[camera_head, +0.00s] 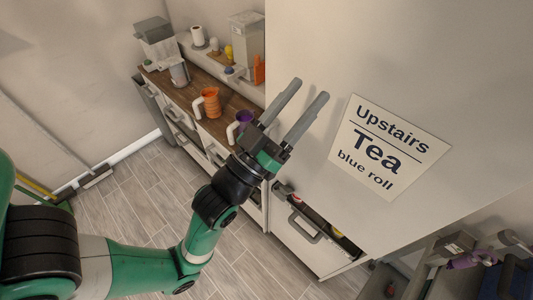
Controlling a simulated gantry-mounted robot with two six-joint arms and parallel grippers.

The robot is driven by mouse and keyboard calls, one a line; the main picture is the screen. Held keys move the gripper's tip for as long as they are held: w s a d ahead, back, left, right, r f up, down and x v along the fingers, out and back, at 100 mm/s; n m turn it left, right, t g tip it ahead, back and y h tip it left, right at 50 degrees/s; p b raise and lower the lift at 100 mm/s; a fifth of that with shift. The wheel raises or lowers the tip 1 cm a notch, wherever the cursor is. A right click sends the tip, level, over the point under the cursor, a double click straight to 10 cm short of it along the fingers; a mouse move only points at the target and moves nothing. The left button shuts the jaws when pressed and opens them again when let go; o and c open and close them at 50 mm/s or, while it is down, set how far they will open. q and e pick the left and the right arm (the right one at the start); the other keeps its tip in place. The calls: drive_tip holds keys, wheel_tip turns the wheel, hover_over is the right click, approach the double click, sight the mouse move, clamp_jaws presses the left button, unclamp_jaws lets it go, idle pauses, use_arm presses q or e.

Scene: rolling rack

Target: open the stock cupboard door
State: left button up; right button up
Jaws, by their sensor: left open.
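A large, plain pale panel (400,60), which looks like the stock cupboard's front, fills the upper right of the head view. It carries a sign (388,147) reading "Upstairs Tea blue roll". I see no door handle or door gap on it. My left gripper (311,88) is open and empty, its two fingers pointing up and right across the panel's left part. I cannot tell whether they touch it. My right gripper is out of view.
Below the panel, a drawer (293,242) with a grey handle stands partly open. To the left is a wooden counter (222,127) with an orange mug (209,103) and a purple mug (243,120). Grey equipment with a purple cloth (470,260) stands lower right.

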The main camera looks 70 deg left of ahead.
use_arm(q)
drive_tip(key=s+a+f+g+y+b, duration=0.1)
drive_tip(key=s+a+f+g+b, duration=0.15)
drive_tip(key=f, duration=0.65)
drive_tip(key=s+a+f+n+g+b, duration=0.1)
drive_tip(key=s+a+f+g, duration=0.2)
drive_tip(key=f, duration=0.6)
drive_tip(key=s+a+f+g+y+b, duration=0.15)
drive_tip(key=s+f, duration=0.35)
drive_tip(key=f, duration=0.5)
drive_tip(key=shift+g, duration=0.5)
drive_tip(key=x, duration=1.1)
drive_tip(key=shift+w+a+r, duration=0.1)
drive_tip(key=shift+w+r, duration=0.2)
drive_tip(key=shift+w, duration=0.1)
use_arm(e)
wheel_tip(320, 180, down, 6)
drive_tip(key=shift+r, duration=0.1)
use_arm(q)
clamp_jaws()
